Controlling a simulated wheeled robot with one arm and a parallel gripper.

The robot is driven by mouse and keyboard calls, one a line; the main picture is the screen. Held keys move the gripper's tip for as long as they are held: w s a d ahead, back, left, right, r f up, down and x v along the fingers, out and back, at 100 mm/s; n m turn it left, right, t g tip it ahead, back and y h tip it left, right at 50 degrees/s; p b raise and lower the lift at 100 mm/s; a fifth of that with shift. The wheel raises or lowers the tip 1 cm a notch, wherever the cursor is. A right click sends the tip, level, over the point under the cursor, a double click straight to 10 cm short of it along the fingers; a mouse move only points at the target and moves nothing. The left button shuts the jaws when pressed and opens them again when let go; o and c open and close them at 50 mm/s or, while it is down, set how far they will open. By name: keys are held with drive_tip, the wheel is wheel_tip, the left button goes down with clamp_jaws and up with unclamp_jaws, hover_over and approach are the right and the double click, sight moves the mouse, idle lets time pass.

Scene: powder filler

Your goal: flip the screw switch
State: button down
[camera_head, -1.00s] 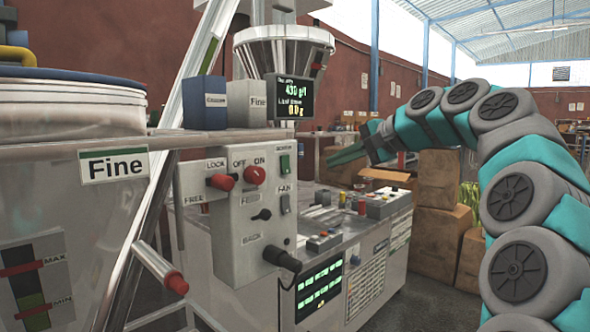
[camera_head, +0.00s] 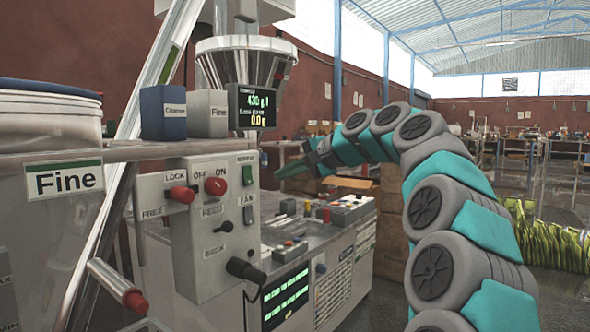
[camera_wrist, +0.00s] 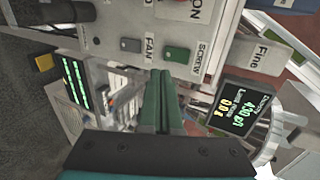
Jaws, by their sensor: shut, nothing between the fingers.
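The screw switch (camera_head: 247,175) is a small green rocker at the top right of the grey control box (camera_head: 205,235). In the wrist view the green screw switch (camera_wrist: 177,54) sits beside its SCREW label, just beyond my fingertips. My gripper (camera_head: 284,172) is shut and empty, its green fingers pointing left toward the box. In the head view it is to the right of the switch, apart from it. In the wrist view my gripper (camera_wrist: 163,75) points at the panel, its tips just below the switch; contact cannot be told.
A grey fan switch (camera_head: 248,215) sits below the screw switch. Red knobs (camera_head: 215,186) and a black handle (camera_head: 245,270) stick out of the box. The display (camera_head: 252,107) hangs above, near the hopper (camera_head: 245,60). The machine table (camera_head: 275,235) carries small buttons.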

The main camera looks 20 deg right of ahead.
sight(250, 183)
drive_tip(key=x, duration=0.7)
drive_tip(key=shift+w+a+r, duration=0.25)
drive_tip(key=shift+w+r, duration=0.05)
drive_tip(key=shift+w, duration=0.15)
drive_tip(key=shift+w+a, duration=0.35)
drive_tip(key=shift+w, duration=0.05)
drive_tip(key=shift+f, duration=0.1)
drive_tip(key=shift+w+a+f+t, duration=0.1)
drive_tip(key=shift+w+t, duration=0.05)
drive_tip(key=shift+t, duration=0.15)
